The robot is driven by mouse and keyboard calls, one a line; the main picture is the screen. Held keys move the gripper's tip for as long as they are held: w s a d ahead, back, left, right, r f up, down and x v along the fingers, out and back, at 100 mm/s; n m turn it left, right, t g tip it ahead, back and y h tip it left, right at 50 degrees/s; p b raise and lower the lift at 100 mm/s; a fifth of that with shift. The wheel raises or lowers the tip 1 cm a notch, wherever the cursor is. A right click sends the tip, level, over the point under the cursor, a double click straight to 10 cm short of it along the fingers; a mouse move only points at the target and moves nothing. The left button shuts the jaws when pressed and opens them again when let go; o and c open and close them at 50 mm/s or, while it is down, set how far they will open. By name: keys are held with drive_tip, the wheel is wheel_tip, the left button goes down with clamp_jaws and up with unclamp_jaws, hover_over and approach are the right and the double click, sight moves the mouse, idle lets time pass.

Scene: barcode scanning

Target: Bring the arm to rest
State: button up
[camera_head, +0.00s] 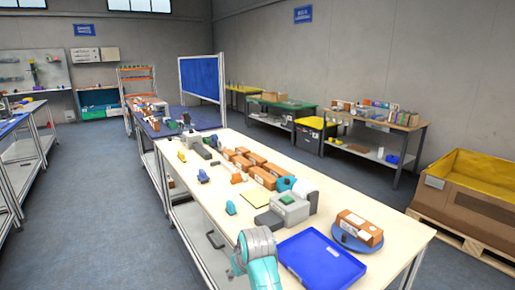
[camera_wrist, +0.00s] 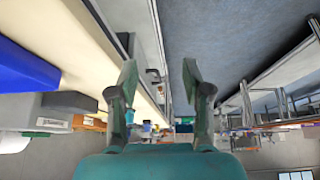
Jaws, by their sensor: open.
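My gripper (camera_wrist: 158,75) shows in the wrist view with its two fingers spread apart and nothing between them. The wrist view is upside down, with the pale table edge (camera_wrist: 95,45) to the left of the fingers and grey floor beyond them. In the head view a teal and grey part of my arm (camera_head: 260,262) shows at the front edge of the table; the fingers cannot be made out there. An orange-brown box (camera_head: 359,226) sits on a blue round stand (camera_head: 345,241) at the right end of the table.
A blue tray (camera_head: 318,262) lies on the near end of the table, beside my arm. Several brown boxes (camera_head: 262,177) line the table. A large yellow-lined crate (camera_head: 470,185) stands at right. The floor (camera_head: 85,205) at left is clear.

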drive_tip(key=s+d+f+m+t, duration=0.1)
drive_tip(key=s+d+f+t, duration=0.1)
drive_tip(key=s+d+f, duration=0.55)
drive_tip(key=s+d+f+m+t, duration=0.1)
drive_tip(key=s+d+f, duration=0.3)
drive_tip(key=s+f, duration=0.7)
drive_tip(key=s+d+f+m+t, duration=0.1)
drive_tip(key=s+d+f, duration=0.1)
drive_tip(key=s+d, duration=0.15)
drive_tip(key=s+d+f+t, duration=0.1)
drive_tip(key=s+d+f, duration=0.1)
drive_tip(key=s, duration=0.3)
drive_tip(key=s+d+r+m+t+h, duration=0.1)
drive_tip(key=s+d+r, duration=0.1)
drive_tip(key=s+r, duration=0.4)
drive_tip(key=s+d+r+m+t, duration=0.1)
drive_tip(key=s+r, duration=0.6)
drive_tip(key=s, duration=0.7)
drive_tip(key=s+d+r+t+h, duration=0.1)
drive_tip(key=s+d+r, duration=0.3)
drive_tip(key=s, duration=0.6)
wheel_tip(320, 180, up, 3)
drive_tip(key=shift+f+m+t+h, duration=0.15)
drive_tip(key=shift+m+t+h, duration=0.2)
drive_tip(key=shift+t, duration=0.55)
